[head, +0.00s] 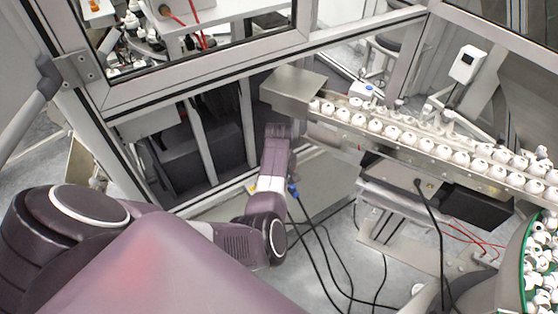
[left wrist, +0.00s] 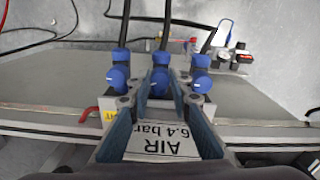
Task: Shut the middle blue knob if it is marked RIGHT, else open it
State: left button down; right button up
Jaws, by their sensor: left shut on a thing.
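Three blue knobs stand in a row in the left wrist view, each with a dark hose behind it: the left knob (left wrist: 118,76), the middle knob (left wrist: 160,76) and the right knob (left wrist: 199,78). My left gripper (left wrist: 160,90) has its two fingers on either side of the middle knob and is shut on it. A white label (left wrist: 162,140) between the fingers reads AIR 6.4 bar. I see no word RIGHT on it, and the fingers cover its sides. In the head view my left arm hides the gripper. My right gripper is in neither view.
The left and right knobs sit close outside the fingers. A gauge fitting (left wrist: 240,58) stands at the right. In the head view a conveyor (head: 470,170) of white caps runs to the right, and black cables (head: 322,250) hang to the floor.

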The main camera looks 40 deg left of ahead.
pick_arm(q)
jog(key=shift+a+r+m+p, duration=0.1)
jog(key=shift+r+m+p, duration=0.1)
jog(key=shift+m+p, duration=0.7)
jog(key=shift+f+m+p, duration=0.1)
jog(key=shift+m+p, duration=0.25)
jog(key=shift+m, duration=0.55)
jog(key=c, duration=1.7)
grip_release()
jog(key=shift+c, duration=0.2)
notch_tip(320, 180, up, 12)
jog(key=shift+f, duration=0.1)
